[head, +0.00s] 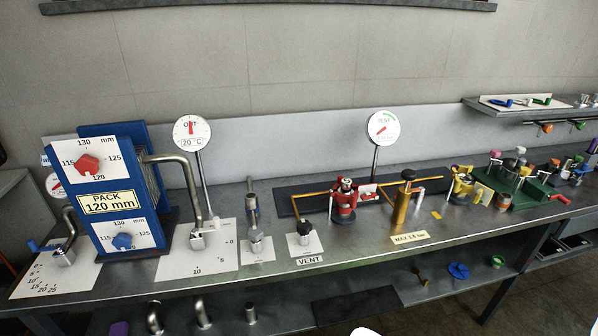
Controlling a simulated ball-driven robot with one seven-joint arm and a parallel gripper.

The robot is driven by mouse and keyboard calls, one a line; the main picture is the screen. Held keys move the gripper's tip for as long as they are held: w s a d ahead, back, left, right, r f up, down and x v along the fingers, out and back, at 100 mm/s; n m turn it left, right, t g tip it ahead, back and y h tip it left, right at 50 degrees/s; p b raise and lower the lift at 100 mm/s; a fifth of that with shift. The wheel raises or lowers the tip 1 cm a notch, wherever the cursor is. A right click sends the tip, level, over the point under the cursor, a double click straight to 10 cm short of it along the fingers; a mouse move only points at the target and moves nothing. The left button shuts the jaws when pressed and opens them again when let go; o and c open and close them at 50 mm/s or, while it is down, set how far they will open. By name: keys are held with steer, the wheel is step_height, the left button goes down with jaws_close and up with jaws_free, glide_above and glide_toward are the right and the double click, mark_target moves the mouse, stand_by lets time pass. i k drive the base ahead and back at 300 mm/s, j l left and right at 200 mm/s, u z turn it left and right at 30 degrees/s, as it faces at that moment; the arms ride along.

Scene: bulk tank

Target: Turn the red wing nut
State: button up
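A red nut-like piece (88,163) sits at the middle of the upper white dial plate (112,148) on the blue plate pack at the left. The dial around it reads 115, 120, 125 and 130 mm. The piece is small here, so its wings and exact pointing are hard to tell. A similar blue piece (123,240) sits on the lower dial plate. My gripper is not in view.
The grey bench (270,272) runs across the view. A bent steel pipe (184,166) and a round OPT gauge (191,132) stand right of the pack. A red valve body (343,207) and brass cylinder (401,208) stand further right. The bench front is mostly clear.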

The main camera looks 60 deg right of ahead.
mark_target(368, 196)
steer(key=z, duration=1.25)
